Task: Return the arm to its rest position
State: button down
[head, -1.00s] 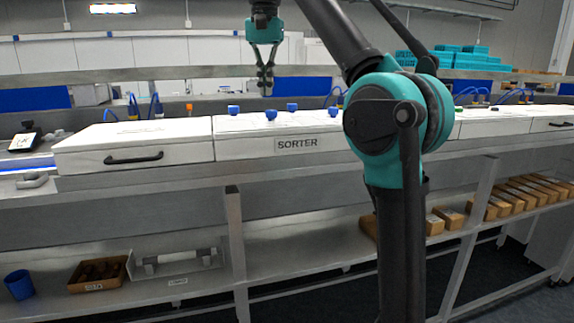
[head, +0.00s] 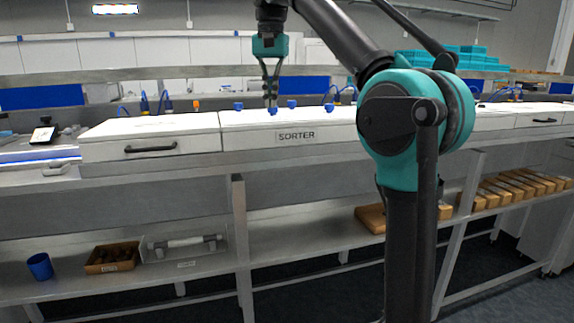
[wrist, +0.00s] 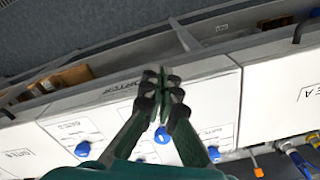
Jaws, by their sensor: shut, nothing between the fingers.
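My gripper (head: 271,101) hangs fingers-down at the end of my raised teal and black arm, in front of the upper part of the white sorter (head: 250,140) in the head view. In the wrist view my gripper (wrist: 164,84) has its fingertips together with nothing between them. The sorter's white top with blue knobs (wrist: 161,135) lies below the fingers. My arm's elbow stands large at right of centre in the head view and hides part of the bench behind it.
A lower shelf holds a blue cup (head: 40,267), a brown tray (head: 98,268) and several cardboard boxes (head: 515,186). A scale-like device (head: 43,135) sits at the left. Teal crates (head: 450,60) are stacked at the back right. The air around my gripper looks clear.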

jog(key=shift+n+t, duration=0.3)
jog(key=shift+t, duration=0.2)
jog(key=w+d+f, duration=0.1)
jog(key=d+f, duration=0.1)
jog(key=f, duration=0.2)
jog(key=w+d+f, duration=0.1)
jog(key=d+f, duration=0.1)
jog(key=f, duration=0.3)
jog(key=w+d+f, duration=0.1)
jog(key=d+f, duration=0.1)
jog(key=f, duration=0.3)
jog(key=shift+w+d, duration=0.15)
jog(key=shift+w, duration=0.2)
jog(key=s+d+f+t, duration=0.1)
jog(key=s+d+f, duration=0.3)
jog(key=f, duration=0.5)
jog(key=s+d+f+n, duration=0.1)
jog(key=s+d+f, duration=0.3)
jog(key=f, duration=0.5)
jog(key=s+d+f+t, duration=0.1)
jog(key=s+d+f, duration=0.3)
jog(key=f, duration=0.6)
jog(key=s+d+f+n, duration=0.1)
jog(key=s+d+f, duration=0.4)
jog(key=s+f, duration=0.4)
jog(key=shift+s+f+t, duration=0.3)
jog(key=shift+f+t, duration=0.1)
jog(key=shift+f, duration=0.45)
